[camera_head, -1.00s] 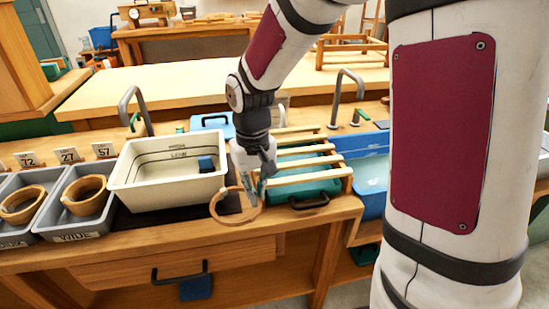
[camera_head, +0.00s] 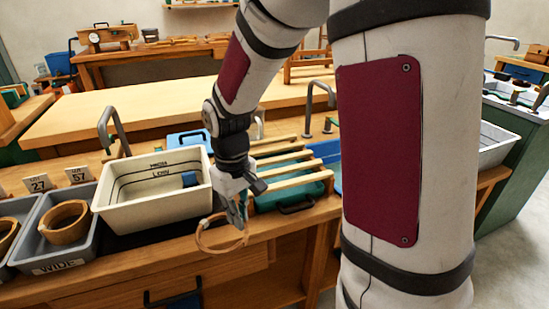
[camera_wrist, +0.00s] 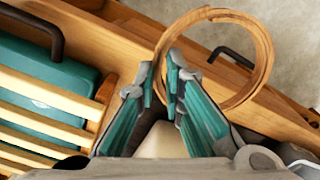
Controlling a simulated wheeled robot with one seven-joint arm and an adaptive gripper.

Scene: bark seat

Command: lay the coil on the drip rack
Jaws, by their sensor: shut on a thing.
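My gripper (camera_head: 236,211) is shut on a thin tan wooden coil (camera_head: 208,249), gripping one side of its ring. In the wrist view the coil (camera_wrist: 266,62) hangs out beyond the fingertips (camera_wrist: 166,82), over the counter's front edge. The drip rack (camera_head: 290,167), pale wooden slats above a green tray, is just right of my gripper in the head view. In the wrist view its slats (camera_wrist: 50,104) lie to the left, apart from the coil. The slats carry nothing that I can see.
A cream basin (camera_head: 150,205) with a blue block in it stands left of my gripper. Grey bins further left hold other coils (camera_head: 64,222). A tap (camera_head: 318,95) rises behind the rack. A black handle (camera_wrist: 236,58) shows near the coil.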

